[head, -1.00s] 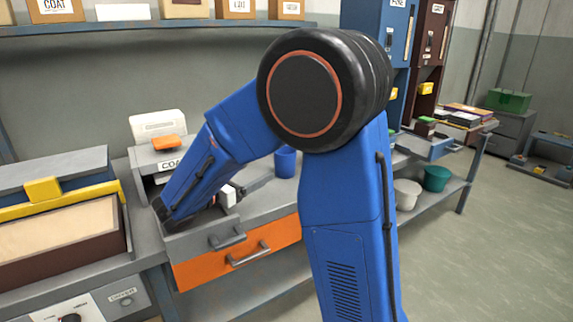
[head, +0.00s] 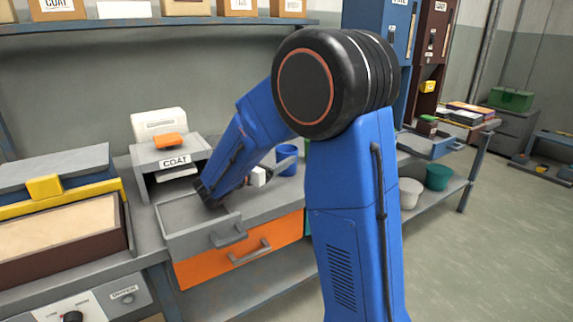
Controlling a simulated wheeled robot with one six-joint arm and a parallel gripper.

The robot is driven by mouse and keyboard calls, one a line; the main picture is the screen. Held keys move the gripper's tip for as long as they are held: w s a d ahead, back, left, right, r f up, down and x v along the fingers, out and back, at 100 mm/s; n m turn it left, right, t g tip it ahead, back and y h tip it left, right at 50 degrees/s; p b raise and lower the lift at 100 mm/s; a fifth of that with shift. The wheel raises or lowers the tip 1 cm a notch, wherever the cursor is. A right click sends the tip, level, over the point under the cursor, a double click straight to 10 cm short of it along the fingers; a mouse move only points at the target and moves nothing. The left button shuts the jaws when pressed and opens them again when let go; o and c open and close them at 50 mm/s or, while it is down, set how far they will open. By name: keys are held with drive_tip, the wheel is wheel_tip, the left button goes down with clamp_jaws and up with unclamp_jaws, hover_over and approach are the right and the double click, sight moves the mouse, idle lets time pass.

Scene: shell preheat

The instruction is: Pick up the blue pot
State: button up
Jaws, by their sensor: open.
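The blue pot (head: 287,153) stands on the grey bench top, just left of my upright arm link. Part of it is hidden behind a grey finger of my gripper (head: 284,165). My gripper points to the right from my lowered wrist, with its tip at the pot in the picture. It is open. I cannot tell whether the fingers are around the pot or only in front of it, or whether they touch it.
An open grey drawer (head: 185,216) and an orange drawer (head: 238,255) are below my wrist. White (head: 410,192) and green (head: 438,177) pots are on a lower shelf at right.

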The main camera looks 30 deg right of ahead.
sight(292, 148)
drive_tip(key=shift+x, duration=2.95)
drive_tip(key=shift+s, duration=0.1)
drive_tip(key=c, duration=1.4)
